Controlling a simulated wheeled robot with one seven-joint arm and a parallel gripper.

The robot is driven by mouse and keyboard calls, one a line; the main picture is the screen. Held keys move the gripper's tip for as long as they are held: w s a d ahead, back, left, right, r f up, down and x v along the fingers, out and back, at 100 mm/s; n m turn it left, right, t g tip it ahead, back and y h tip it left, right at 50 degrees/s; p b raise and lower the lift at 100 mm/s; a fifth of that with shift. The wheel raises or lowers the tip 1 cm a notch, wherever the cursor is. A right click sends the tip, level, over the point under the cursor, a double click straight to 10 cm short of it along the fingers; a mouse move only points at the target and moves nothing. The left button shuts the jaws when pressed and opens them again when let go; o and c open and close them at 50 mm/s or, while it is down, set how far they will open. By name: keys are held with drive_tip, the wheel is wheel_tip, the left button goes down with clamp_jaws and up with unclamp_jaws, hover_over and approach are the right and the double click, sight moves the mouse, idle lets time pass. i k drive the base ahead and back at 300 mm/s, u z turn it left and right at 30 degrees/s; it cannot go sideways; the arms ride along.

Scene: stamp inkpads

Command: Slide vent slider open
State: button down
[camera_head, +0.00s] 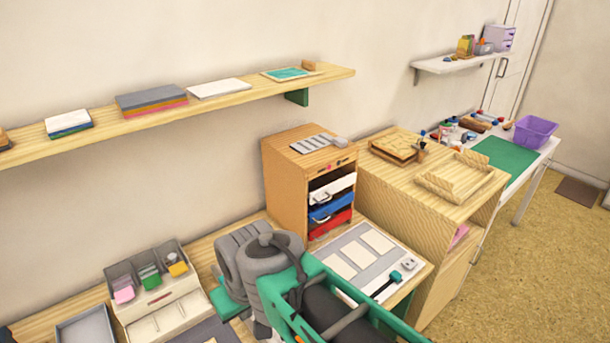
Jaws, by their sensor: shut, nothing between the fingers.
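A grey slatted vent (312,143) lies on top of a small wooden drawer cabinet (285,185), near the middle of the view. A light grey block (340,142), which looks like the slider's grip, sits at the vent's right end. I cannot tell from here whether the slats are open or closed. My arm, in grey and green, rises in the lower middle, in front of and below the cabinet. It is apart from the vent in the picture. My gripper's fingers do not show.
White, blue and red drawers (331,221) face right in the cabinet. A long wall shelf (230,100) runs above and behind. A grey board (345,262) with pale cards lies before the cabinet. A stamp organizer (165,310) stands at lower left. A wooden unit (405,200) adjoins on the right.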

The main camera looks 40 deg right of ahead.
sight(305, 146)
drive_tip(key=u, duration=1.6)
drive_tip(key=k, duration=0.6)
drive_tip(key=z, duration=1.1)
